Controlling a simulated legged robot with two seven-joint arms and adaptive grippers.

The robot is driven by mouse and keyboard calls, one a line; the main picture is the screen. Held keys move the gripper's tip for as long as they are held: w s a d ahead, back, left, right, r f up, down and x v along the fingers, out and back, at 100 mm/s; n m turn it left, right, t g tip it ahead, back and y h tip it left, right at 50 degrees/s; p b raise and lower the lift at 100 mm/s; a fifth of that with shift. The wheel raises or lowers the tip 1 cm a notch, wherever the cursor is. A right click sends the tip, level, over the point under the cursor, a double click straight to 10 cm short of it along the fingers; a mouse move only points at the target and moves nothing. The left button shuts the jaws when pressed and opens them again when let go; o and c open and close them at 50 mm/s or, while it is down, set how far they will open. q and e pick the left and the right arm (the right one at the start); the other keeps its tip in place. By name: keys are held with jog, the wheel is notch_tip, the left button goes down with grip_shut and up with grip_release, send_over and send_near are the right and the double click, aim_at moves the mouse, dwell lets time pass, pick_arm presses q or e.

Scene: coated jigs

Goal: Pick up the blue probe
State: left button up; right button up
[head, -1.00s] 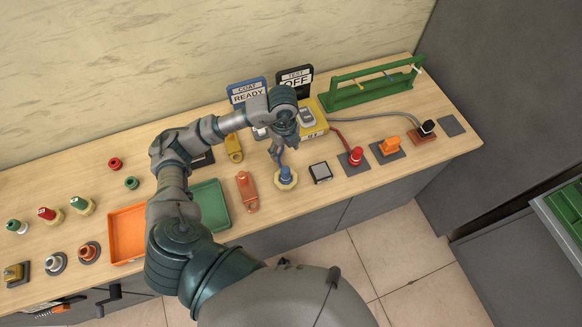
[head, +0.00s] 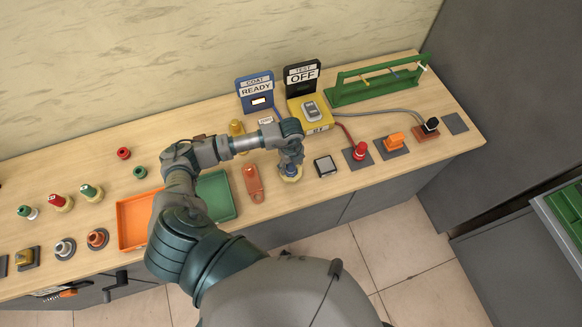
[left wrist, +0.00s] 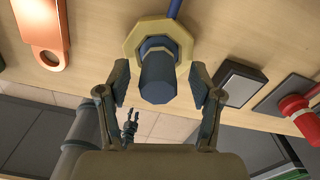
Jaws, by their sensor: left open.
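The blue probe (left wrist: 158,78) stands on a pale yellow octagonal base (left wrist: 140,33), with a blue cable running from it. In the left wrist view it points toward my camera, between the two open fingers of my left gripper (left wrist: 158,95), with a gap on each side. In the head view the blue probe (head: 290,170) is partly hidden under my left gripper (head: 291,160), which is directly over it. My right gripper does not show clearly in the head view. A small dark hand-like shape (left wrist: 130,122) shows far below in the left wrist view; I cannot tell what it is.
A black-and-grey block (head: 325,166) and a red probe (head: 360,151) stand to the right. An orange-copper piece (head: 253,183) lies to the left, beside a green tray (head: 229,208) and an orange tray (head: 128,243). A yellow meter box (head: 322,125) is behind.

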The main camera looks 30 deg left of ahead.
aim_at(291, 166)
pick_arm(q)
grip_shut()
dwell(0.4)
jog(key=shift+r, duration=0.5)
jog(key=shift+s+d+r+b, duration=0.15)
jog(key=shift+s+r+b, duration=0.1)
jog(key=shift+r, duration=0.4)
jog(key=shift+s+d+r+b, duration=0.15)
jog(key=shift+s+r+b, duration=0.1)
jog(key=shift+r, duration=0.35)
jog(key=s+d+r+b, duration=0.1)
jog(key=s+d, duration=0.7)
jog(key=s, duration=0.4)
jog(key=shift+s+r+b, duration=0.25)
jog(key=shift+s+b, duration=0.05)
jog(key=shift+b, duration=0.05)
